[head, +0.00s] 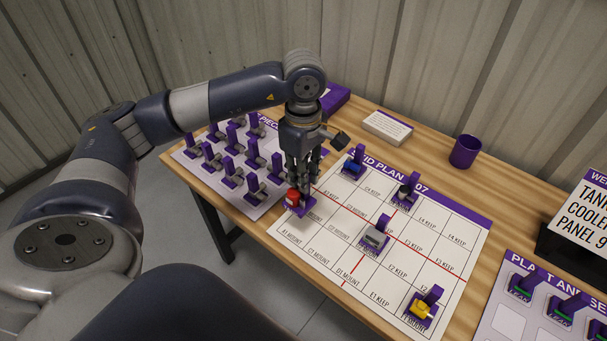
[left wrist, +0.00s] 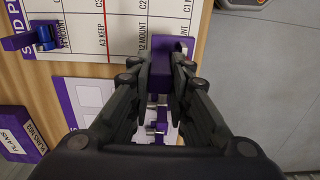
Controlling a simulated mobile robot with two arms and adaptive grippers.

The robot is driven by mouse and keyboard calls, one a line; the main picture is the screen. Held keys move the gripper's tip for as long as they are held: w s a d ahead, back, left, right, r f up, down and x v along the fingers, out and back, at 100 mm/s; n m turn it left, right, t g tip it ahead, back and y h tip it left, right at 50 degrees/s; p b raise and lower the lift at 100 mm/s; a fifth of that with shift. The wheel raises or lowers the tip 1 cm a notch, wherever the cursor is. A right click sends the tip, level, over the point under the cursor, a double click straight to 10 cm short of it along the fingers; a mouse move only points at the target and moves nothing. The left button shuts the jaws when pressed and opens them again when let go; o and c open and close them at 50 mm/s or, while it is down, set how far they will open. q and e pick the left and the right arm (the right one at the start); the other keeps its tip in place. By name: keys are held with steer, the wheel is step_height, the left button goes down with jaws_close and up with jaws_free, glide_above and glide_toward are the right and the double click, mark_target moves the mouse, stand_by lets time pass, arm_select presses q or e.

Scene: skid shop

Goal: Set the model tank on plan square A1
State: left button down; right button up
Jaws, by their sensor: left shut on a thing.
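The model tank (head: 294,198), a red body on a purple base, is held at the left edge of the printed plan (head: 340,215). My left gripper (head: 301,181) points down and is shut on its upright purple tab, which shows between the fingers in the left wrist view (left wrist: 160,72). The A1 label (head: 290,237) shows just below the model in the head view. I cannot tell whether the base touches the plan or hangs a little above it. The fingers and tab hide part of the plan. My right gripper is out of view.
Blue (head: 352,165), black (head: 404,194), grey (head: 375,238) and yellow (head: 420,307) models stand on the plan. A board of several grey-and-purple pieces (head: 232,172) lies left. A purple cup (head: 465,151) and a white card block (head: 388,127) stand behind.

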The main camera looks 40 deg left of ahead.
mark_target(304, 196)
arm_select(q)
steer(key=shift+f, duration=0.1)
steer(key=shift+f+b, duration=2.55)
steer(key=shift+f, duration=0.1)
steer(key=shift+f, duration=0.1)
steer(key=shift+f+b, duration=0.8)
steer(key=shift+b, duration=0.15)
steer(key=shift+f+b, duration=0.85)
steer(key=shift+f, duration=0.05)
